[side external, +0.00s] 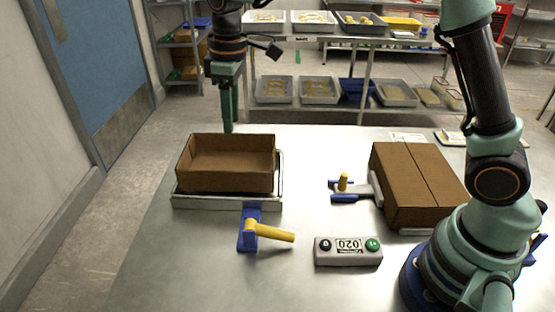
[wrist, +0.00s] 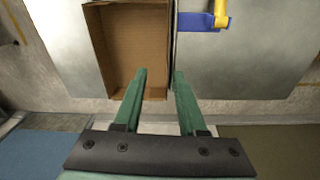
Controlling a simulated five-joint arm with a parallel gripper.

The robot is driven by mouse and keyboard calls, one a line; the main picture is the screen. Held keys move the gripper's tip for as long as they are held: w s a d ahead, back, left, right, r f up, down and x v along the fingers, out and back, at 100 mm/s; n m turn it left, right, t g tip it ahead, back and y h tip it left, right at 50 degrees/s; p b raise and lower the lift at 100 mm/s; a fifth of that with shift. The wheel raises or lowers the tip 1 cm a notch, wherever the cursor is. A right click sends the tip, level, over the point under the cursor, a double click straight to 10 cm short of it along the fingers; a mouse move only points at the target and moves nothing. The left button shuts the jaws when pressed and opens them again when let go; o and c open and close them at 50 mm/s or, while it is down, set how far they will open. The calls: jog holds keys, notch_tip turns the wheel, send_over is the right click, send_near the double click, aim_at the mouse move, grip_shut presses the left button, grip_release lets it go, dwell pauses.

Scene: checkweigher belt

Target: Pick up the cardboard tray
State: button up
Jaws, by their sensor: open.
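The cardboard tray (side external: 225,181) is an open, empty brown box resting on a low metal platform (side external: 228,203) at the left of the table. In the wrist view the tray (wrist: 122,45) lies at upper left, partly cut off by the frame. My gripper (side external: 228,130) points down at the tray's far side, its tips near the far wall. In the wrist view my gripper (wrist: 160,72) is open and empty. Its left fingertip overlaps the tray's inside and its right one shows just past the tray's right wall. I cannot tell whether the tips touch it.
A closed cardboard box (side external: 415,185) stands at the right. A blue bracket with a yellow handle (side external: 270,232) is in front of the tray. A grey button unit with a display (side external: 348,251) lies at the front middle. Shelves of trays stand behind the metal table (side external: 170,260).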

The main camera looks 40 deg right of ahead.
notch_tip(320, 180, down, 3)
jog(key=w+a+n, duration=0.1)
jog(key=w+a, duration=0.1)
jog(key=a, duration=0.1)
send_over(226, 190)
jog(key=shift+g, duration=0.4)
jog(key=f, duration=0.7)
jog(key=shift+w+d+f, duration=0.1)
jog(key=shift+w+d, duration=0.05)
jog(key=shift+w, duration=0.1)
jog(key=shift+s+f, duration=0.15)
jog(key=shift+f, duration=2.45)
grip_shut()
